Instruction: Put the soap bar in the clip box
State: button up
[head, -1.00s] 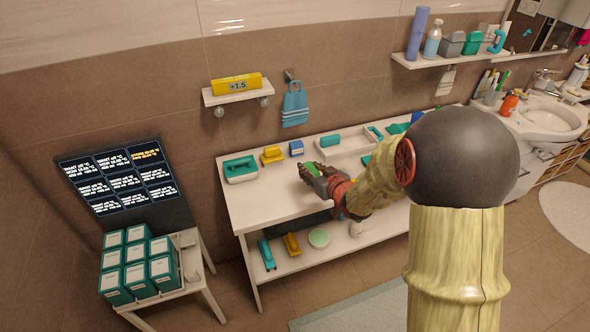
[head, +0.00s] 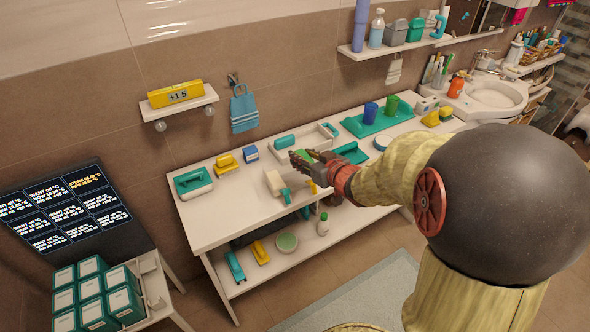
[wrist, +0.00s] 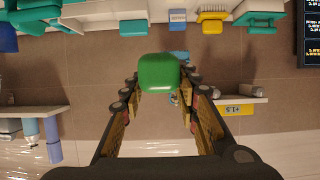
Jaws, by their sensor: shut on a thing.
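My gripper (head: 300,160) is shut on a rounded green block, which looks like the soap bar (head: 304,155), and holds it above the white table. In the wrist view the soap bar (wrist: 158,73) sits between the fingertips (wrist: 158,84). A teal and white box with a raised dark teal part on top, perhaps the clip box (head: 193,182), stands at the table's left end, left of and apart from my gripper. Another teal object (head: 350,152) lies just behind my gripper, partly covered by it. I cannot tell for sure which is the clip box.
On the table (head: 235,212) are a yellow object (head: 227,164), a small blue box (head: 251,153), a white tray (head: 308,139), a cream-and-teal brush-like object (head: 277,184) and a teal tray with cups (head: 372,125). A wall shelf (head: 178,104) holds a yellow box. The table's front left is clear.

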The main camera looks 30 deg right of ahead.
jog(key=shift+w+d+f+b, duration=0.6)
jog(key=shift+w+f+b, duration=0.45)
jog(key=shift+w+f, duration=0.9)
jog(key=shift+w+d+f+b, duration=0.65)
jog(key=shift+w+f+b, duration=0.35)
jog(key=shift+w+f, duration=0.9)
jog(key=shift+w+d+f+b, duration=0.6)
jog(key=shift+w+f+b, duration=0.45)
jog(key=shift+w+f, duration=0.85)
jog(key=shift+s+f, duration=0.25)
jog(key=shift+f, duration=0.05)
jog(key=shift+f, duration=0.45)
jog(key=shift+f+b, duration=0.15)
jog(key=shift+b, duration=0.15)
jog(key=o, duration=1.2)
